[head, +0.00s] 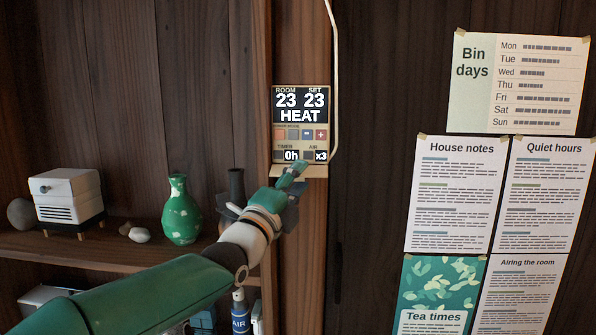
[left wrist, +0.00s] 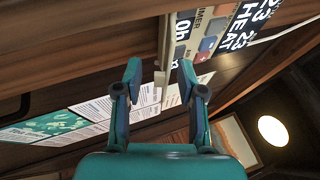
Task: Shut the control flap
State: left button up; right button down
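The control panel (head: 301,112) is fixed to a wooden post and reads ROOM 23, SET 23, HEAT. Its control flap (head: 313,171) stands open at the bottom edge, sticking out as a pale ledge, with the buttons uncovered. My right gripper is not in view.
A pale cable (head: 335,60) runs down beside the panel. On the left a shelf (head: 110,252) holds a green vase (head: 181,212), a white box-shaped device (head: 68,196) and a dark vase (head: 236,187). Paper notices (head: 457,195) hang on the right wall.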

pick_arm(q)
jog(key=shift+w+d+r, duration=0.1)
jog(key=shift+w, duration=0.15)
grip_shut()
dwell(0.3)
